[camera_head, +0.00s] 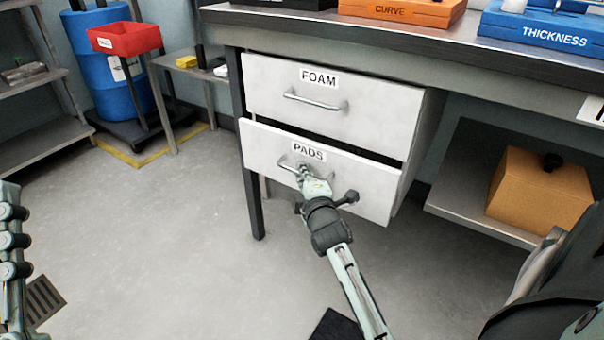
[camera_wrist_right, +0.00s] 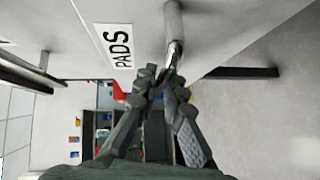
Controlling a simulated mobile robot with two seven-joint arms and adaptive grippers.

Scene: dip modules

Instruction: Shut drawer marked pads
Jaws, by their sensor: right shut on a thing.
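The drawer marked PADS (camera_head: 350,190) is the lower of two white drawers under the bench. It stands out a little from the frame, with a dark gap above its front. Its label and face also show in the right wrist view (camera_wrist_right: 117,48). My right gripper (camera_head: 306,172) is at the drawer's metal handle (camera_head: 284,162), with its fingers shut on the bar. The handle bar also shows between the fingertips in the right wrist view (camera_wrist_right: 174,30). My left arm shows at the left edge of the head view; its gripper is out of frame.
The FOAM drawer (camera_head: 330,105) above looks closed. A workbench (camera_head: 400,45) carries orange CURVE and blue THICKNESS blocks. A brown box (camera_head: 545,195) sits on a low shelf at right. A blue barrel (camera_head: 100,75) stands back left. The floor (camera_head: 160,230) in front is clear.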

